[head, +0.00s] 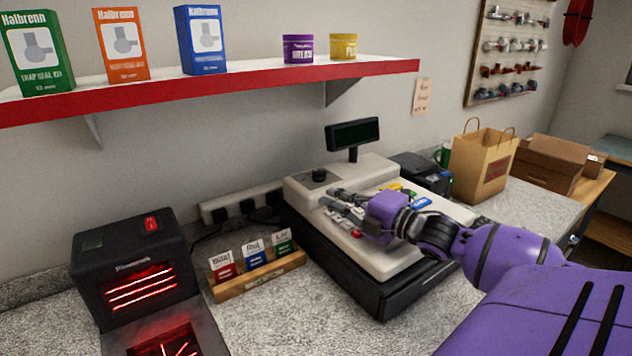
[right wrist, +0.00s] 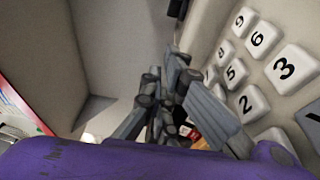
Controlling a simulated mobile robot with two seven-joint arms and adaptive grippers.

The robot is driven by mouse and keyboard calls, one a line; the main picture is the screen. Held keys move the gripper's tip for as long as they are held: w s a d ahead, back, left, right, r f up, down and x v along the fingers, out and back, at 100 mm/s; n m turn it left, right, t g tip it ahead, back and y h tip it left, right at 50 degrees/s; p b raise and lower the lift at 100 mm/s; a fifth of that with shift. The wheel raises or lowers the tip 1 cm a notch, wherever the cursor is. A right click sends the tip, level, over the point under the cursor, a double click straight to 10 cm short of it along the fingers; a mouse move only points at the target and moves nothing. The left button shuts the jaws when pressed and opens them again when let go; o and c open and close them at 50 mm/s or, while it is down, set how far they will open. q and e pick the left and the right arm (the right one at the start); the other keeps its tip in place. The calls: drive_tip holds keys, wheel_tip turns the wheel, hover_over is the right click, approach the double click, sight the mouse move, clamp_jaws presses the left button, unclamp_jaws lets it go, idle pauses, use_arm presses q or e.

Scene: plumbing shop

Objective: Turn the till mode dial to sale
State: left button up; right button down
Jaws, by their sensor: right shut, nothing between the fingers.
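The till (head: 300,190) stands on the counter, a cream body on a black drawer, with a dark display on a post. The mode dial (head: 320,175) is a round black knob on the raised back left part of the till. Its pointing direction is too small to read. My right gripper (head: 330,202) is shut and empty over the left part of the till top, a little in front of the dial and apart from it. The right wrist view shows the grey fingers (right wrist: 165,120) beside white number keys (right wrist: 250,75). My left gripper is not in view.
A glowing red scanner (head: 135,265) and a wooden card holder (head: 257,275) stand left of the till. A red-edged shelf (head: 240,83) with boxes and tubs hangs above. A paper bag (head: 483,165) and a card reader or printer (head: 422,172) stand to the right.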

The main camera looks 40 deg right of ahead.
sight(317, 189)
drive_tip(key=w, duration=0.5)
drive_tip(key=shift+a, duration=0.4)
drive_tip(key=w+d, duration=0.1)
drive_tip(key=w, duration=0.2)
drive_tip(key=shift+d, duration=0.35)
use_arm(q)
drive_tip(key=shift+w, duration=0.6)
use_arm(e)
drive_tip(key=shift+w+d, duration=0.3)
drive_tip(key=shift+w, duration=0.05)
